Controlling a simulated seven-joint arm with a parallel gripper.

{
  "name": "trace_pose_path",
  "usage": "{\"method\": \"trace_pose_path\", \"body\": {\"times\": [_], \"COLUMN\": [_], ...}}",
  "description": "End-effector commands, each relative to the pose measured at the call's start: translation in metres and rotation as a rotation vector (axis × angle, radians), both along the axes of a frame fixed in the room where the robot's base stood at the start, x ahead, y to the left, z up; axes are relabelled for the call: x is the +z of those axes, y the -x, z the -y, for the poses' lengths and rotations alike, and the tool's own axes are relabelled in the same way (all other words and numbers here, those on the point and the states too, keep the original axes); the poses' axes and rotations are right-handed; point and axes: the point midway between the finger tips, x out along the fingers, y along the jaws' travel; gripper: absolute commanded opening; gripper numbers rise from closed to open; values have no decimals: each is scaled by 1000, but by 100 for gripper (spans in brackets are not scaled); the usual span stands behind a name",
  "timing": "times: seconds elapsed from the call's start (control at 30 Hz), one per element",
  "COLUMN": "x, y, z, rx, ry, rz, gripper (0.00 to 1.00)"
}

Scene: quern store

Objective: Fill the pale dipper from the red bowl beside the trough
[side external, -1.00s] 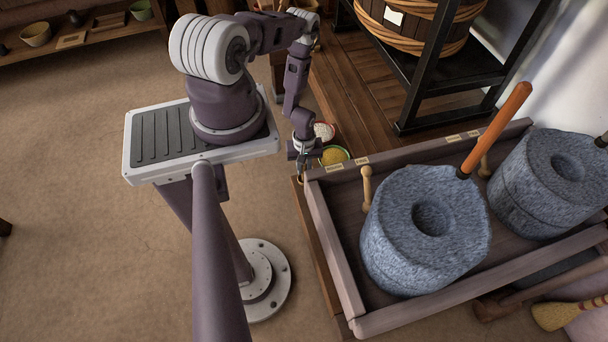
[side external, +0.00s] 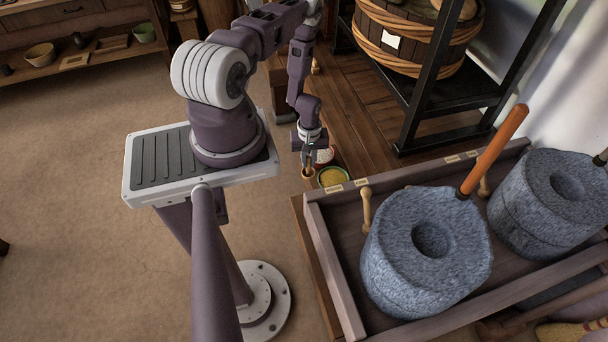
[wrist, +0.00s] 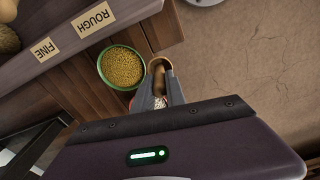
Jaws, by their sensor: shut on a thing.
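My gripper (wrist: 160,97) is shut on a small light-brown wooden dipper (wrist: 160,66), which also shows under the fingers in the side view (side external: 307,172). I cannot tell whether the dipper holds anything. The red bowl (side external: 325,156), with white contents, is just right of the fingers in the side view and partly covered by them. In the wrist view only a bit of it shows between and beside the fingers. The trough (side external: 330,262) is the wooden box at the right, with the grey millstones in it.
A green bowl (wrist: 122,67) of yellow grain stands close beside the dipper, near the trough's edge. Labels reading ROUGH (wrist: 95,19) and FINE (wrist: 44,49) are on that edge. A black rack (side external: 408,120) with a wooden tub (side external: 400,45) stands behind.

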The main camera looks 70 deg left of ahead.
Motion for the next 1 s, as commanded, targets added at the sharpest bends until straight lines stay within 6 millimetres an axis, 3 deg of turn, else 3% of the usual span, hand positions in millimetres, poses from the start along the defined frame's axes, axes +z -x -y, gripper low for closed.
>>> {"method": "trace_pose_path", "body": {"times": [0.2,0.33,0.57,1.0], "x": [2,8,-1,-47], "y": [-53,-71,-76,-75], "z": [-76,-102,-108,-108], "rx": [4,6,6,6], "ry": [-54,-65,-67,-67], "rz": [35,49,52,52], "gripper": [0,0,0,0]}}
